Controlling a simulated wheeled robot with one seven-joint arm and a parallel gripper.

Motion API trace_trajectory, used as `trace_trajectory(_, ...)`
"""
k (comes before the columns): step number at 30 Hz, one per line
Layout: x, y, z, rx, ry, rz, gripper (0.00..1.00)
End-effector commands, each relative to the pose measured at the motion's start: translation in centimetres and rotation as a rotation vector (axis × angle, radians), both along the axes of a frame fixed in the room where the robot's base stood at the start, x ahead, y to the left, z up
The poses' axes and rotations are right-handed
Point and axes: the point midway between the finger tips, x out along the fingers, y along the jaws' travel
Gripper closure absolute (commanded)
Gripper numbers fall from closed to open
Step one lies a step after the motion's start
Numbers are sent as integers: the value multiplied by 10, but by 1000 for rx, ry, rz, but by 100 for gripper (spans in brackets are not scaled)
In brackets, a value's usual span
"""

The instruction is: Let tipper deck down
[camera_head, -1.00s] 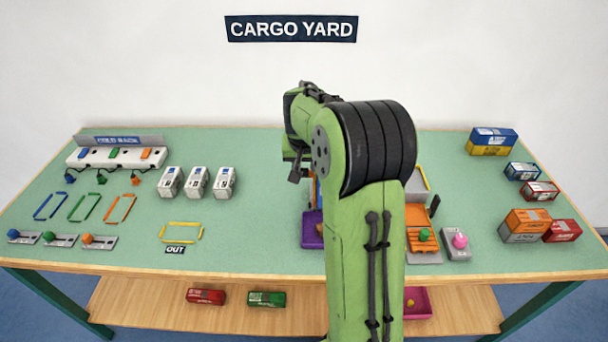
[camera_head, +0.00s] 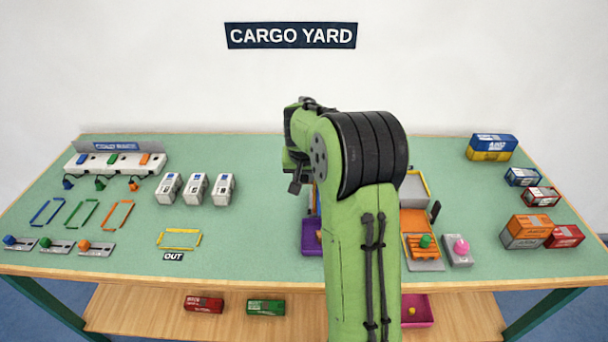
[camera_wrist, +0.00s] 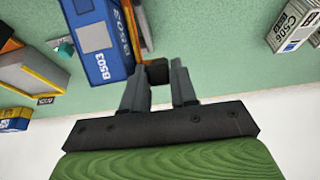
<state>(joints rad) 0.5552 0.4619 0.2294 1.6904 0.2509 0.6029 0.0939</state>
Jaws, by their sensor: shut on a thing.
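In the wrist view my gripper (camera_wrist: 167,88) has its fingers at a small black block (camera_wrist: 157,73), shut on it, beside the end of a blue container (camera_wrist: 98,45) marked BS03. I cannot tell what the block is fixed to. In the head view my arm hides the fingertips, the block and most of the blue container. To the right of the arm, an orange slatted piece with a green knob (camera_head: 426,241) and a grey-rimmed tray (camera_head: 416,183) show. I cannot tell which part is the tipper deck or how it is tilted.
A pink knob on a grey base (camera_head: 461,246) stands right of the orange piece. A purple bin (camera_head: 310,238) shows left of my arm. Stacked containers (camera_head: 528,230) stand at right. The table between the white containers and my arm is clear.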

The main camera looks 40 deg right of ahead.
Motion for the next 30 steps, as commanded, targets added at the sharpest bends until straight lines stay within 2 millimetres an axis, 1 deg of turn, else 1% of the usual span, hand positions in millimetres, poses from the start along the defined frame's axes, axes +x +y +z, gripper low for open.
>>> trace_trajectory(7,3,-2,3,36,49,0,100)
trace_trajectory(14,11,-9,0,122,165,-1,100)
trace_trajectory(21,23,-18,-15,227,303,1,100)
trace_trajectory(30,36,-27,-38,219,293,1,100)
